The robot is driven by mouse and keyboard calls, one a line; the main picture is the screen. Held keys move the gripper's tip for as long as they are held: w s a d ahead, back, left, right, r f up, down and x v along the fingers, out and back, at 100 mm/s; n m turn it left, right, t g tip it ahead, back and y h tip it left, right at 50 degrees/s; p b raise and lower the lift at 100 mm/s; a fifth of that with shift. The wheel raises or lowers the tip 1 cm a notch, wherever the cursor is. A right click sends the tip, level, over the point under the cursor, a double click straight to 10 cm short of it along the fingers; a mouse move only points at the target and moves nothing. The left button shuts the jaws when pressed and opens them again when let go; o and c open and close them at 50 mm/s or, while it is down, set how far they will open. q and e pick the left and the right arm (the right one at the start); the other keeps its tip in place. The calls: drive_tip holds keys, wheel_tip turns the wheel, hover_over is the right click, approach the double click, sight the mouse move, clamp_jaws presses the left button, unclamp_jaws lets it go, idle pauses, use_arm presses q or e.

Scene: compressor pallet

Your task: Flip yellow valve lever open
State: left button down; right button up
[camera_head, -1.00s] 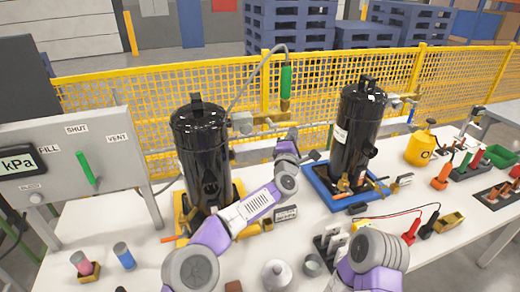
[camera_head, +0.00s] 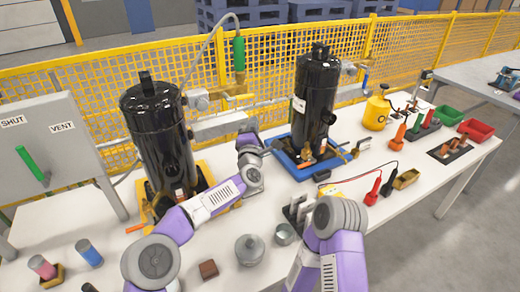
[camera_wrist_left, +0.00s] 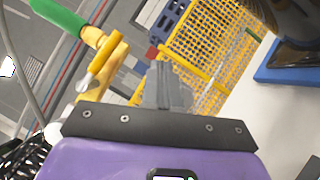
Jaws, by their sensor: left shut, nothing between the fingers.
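The yellow valve lever (camera_head: 238,97) is at the foot of an upright green sleeve (camera_head: 239,54), behind and between the two black tanks. In the left wrist view the yellow lever (camera_wrist_left: 104,63) is up and left of my fingers, with the green sleeve (camera_wrist_left: 58,16) beyond it. My left gripper (camera_head: 248,128) is below the lever in the head view. In the left wrist view its fingers (camera_wrist_left: 169,88) are together and empty, with a visible gap to the lever.
A black tank (camera_head: 158,140) stands left of my left arm, another (camera_head: 315,105) in a blue tray (camera_head: 287,163) to the right. A grey panel (camera_head: 35,140) is at far left. Small metal pots (camera_head: 250,249) and coloured cylinders crowd the table front. Yellow mesh fence runs behind.

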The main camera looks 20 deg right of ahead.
use_arm(q)
drive_tip(key=s+f, duration=0.4)
drive_tip(key=s, duration=0.2)
drive_tip(key=shift+s+d+f, duration=0.2)
drive_tip(key=shift+s+d, duration=0.1)
drive_tip(key=shift+d, duration=0.15)
